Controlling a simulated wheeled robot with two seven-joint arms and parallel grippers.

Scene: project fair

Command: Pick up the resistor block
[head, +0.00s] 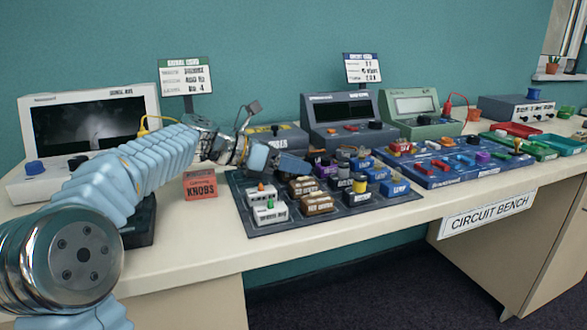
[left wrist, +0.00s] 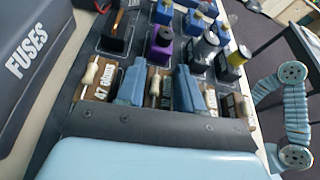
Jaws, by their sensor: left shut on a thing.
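Brown resistor blocks, each with a pale resistor on top, stand in a row in the dark parts tray (head: 245,213). In the left wrist view, one resistor block (left wrist: 154,88) sits between the two blue fingers of my left gripper (left wrist: 158,95), which is shut on it. Its label is mostly hidden by the fingers. A block marked 47 ohms (left wrist: 103,82) is left of the fingers, and another resistor block (left wrist: 210,100) is right of them. In the head view my left gripper (head: 288,163) reaches over the tray's back left, and the held block is hidden there. My right gripper is not seen.
A blue board (head: 440,180) lies to the right. Instruments line the wall. The bench front edge is clear.

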